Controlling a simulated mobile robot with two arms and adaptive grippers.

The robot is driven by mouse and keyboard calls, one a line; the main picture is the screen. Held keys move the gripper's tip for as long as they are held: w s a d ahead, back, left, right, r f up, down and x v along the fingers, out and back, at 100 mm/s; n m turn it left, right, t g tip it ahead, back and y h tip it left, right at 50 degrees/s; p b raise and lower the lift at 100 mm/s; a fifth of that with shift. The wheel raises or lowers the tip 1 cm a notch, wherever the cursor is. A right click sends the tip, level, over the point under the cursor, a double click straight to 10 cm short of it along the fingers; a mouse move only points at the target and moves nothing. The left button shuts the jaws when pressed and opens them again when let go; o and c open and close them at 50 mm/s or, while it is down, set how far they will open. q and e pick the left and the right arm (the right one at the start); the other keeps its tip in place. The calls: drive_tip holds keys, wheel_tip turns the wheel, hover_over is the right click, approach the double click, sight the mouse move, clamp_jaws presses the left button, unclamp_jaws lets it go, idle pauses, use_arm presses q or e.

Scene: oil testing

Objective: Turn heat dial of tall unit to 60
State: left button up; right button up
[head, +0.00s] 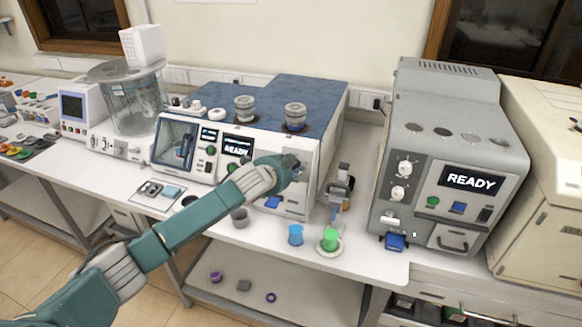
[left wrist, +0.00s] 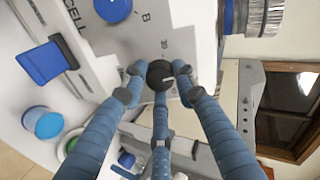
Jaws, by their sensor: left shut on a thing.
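The blue-topped white unit (head: 318,92) stands mid-bench, with a taller right-hand section. My left gripper (head: 291,164) is at the upper front of that section. In the left wrist view, its fingers (left wrist: 160,78) close around a small black dial (left wrist: 159,74) on the white front panel. A light pointer line shows on the dial. Printed marks beside it include what looks like 30; no 60 is readable. In the head view my gripper hides the dial. My right gripper is not in view.
A blue cup (head: 295,235) and a green cup (head: 330,239) on a white dish stand in front. A small stand (head: 340,185) is right of the unit. A grey unit (head: 450,150) reads READY. A glass vessel (head: 135,100) stands left.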

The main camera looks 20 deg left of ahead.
use_arm(q)
drive_tip(key=shift+w+d+r+m, duration=0.1)
drive_tip(key=shift+d+r+m, duration=0.05)
drive_tip(key=shift+r+m, duration=0.3)
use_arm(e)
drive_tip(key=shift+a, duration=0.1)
use_arm(q)
drive_tip(key=shift+f+m, duration=0.15)
drive_tip(key=shift+m, duration=0.1)
drive_tip(key=o, duration=1.1)
drive_tip(key=shift+f, duration=0.15)
drive_tip(key=v, duration=1.2)
drive_tip(key=shift+d, duration=0.15)
